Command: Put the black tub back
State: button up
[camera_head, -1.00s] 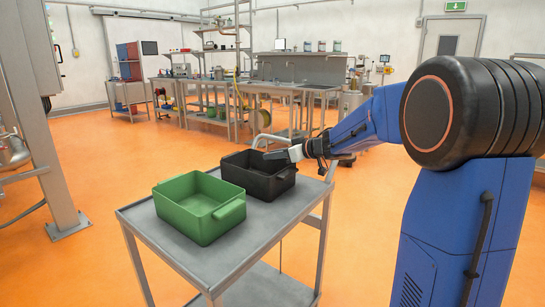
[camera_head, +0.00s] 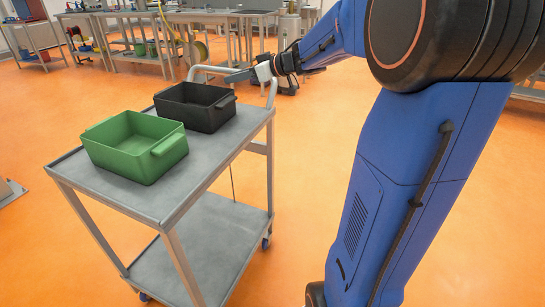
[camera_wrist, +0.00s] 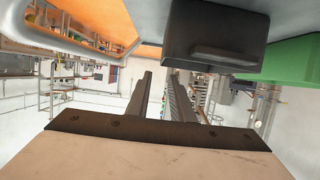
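The black tub (camera_head: 205,116) stands upright on the top shelf of a grey cart (camera_head: 205,152), at the back beside the green tub (camera_head: 135,148). It looks empty as far as its inside shows. My gripper (camera_head: 238,76) is just beyond the black tub's back right corner, higher than its rim and apart from it. In the wrist view, which is upside down, my gripper's two fingers (camera_wrist: 160,78) are spread with nothing between them. The black tub (camera_wrist: 215,35) and part of the green tub (camera_wrist: 292,65) show at the top there.
The cart has a push handle (camera_head: 228,68) at its back, close to my gripper, and a bare lower shelf (camera_head: 215,250). Orange floor (camera_head: 300,160) is clear right of the cart. Workbenches (camera_head: 150,25) stand further back.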

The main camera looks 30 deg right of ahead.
jog(key=s+d+r+m+t+h, duration=0.3)
jog(key=s+r+m+t+h, duration=0.1)
jog(key=r+h, duration=0.25)
jog(key=s+d+f+m+g+h, duration=0.25)
jog(key=s+f+h, duration=0.25)
jog(key=s, duration=0.4)
jog(key=s+a+f+g+y, duration=0.1)
jog(key=s+a+f+g, duration=0.3)
jog(key=s+f, duration=0.5)
jog(key=s+a+f+g+y, duration=0.2)
jog(key=s+a+f+g, duration=0.2)
jog(key=s, duration=1.4)
notch_tip(320, 180, down, 6)
jog(key=a, duration=0.3)
jog(key=shift+r, duration=0.15)
jog(key=shift+d+m+y, duration=0.1)
jog(key=shift+m+y, duration=0.15)
